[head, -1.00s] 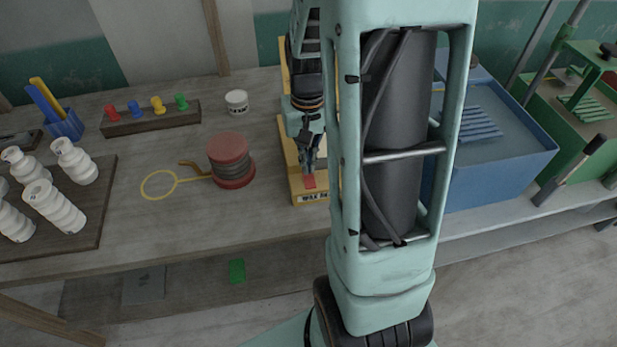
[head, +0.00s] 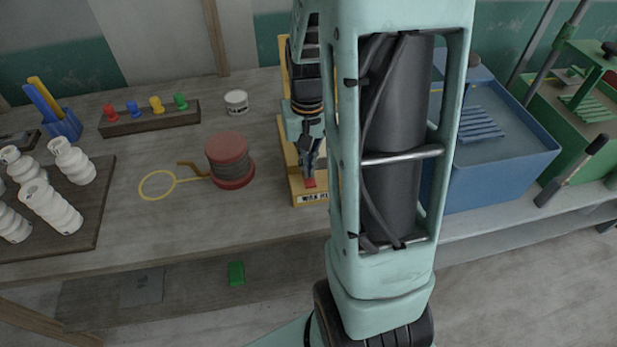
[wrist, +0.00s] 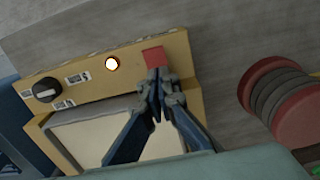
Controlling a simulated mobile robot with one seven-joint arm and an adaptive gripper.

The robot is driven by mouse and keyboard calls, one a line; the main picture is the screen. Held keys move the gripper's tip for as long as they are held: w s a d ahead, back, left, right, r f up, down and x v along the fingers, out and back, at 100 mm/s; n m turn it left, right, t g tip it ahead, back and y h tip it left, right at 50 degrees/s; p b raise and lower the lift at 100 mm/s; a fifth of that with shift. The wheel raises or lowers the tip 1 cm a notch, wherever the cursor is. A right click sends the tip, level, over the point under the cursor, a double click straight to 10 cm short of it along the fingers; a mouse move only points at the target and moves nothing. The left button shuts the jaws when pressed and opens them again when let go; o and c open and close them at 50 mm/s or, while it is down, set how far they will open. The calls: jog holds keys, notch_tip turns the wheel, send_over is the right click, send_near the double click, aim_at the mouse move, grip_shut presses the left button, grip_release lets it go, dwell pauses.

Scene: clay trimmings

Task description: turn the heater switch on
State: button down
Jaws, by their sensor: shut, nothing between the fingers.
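The heater is a yellow box with a printed label on its front edge (head: 306,198), partly hidden behind my arm in the head view. In the wrist view its yellow panel (wrist: 88,87) carries a red switch (wrist: 153,57), a round lamp (wrist: 112,64) that glows bright, and a black knob (wrist: 46,90). A pale surface fills the box's middle. My gripper (wrist: 158,74) is shut and empty, its fingertips at the near edge of the red switch. I cannot tell whether they touch it. The head view shows my gripper (head: 309,174) just above the red switch (head: 309,184).
A red-ended spool (head: 230,160) and a yellow loop tool (head: 158,185) lie left of the heater. A white jar (head: 236,101) and a peg rack (head: 150,122) stand behind. A blue basin (head: 500,165) is at right.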

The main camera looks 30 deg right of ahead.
jog(key=shift+r+p, duration=2.75)
jog(key=shift+r, duration=0.75)
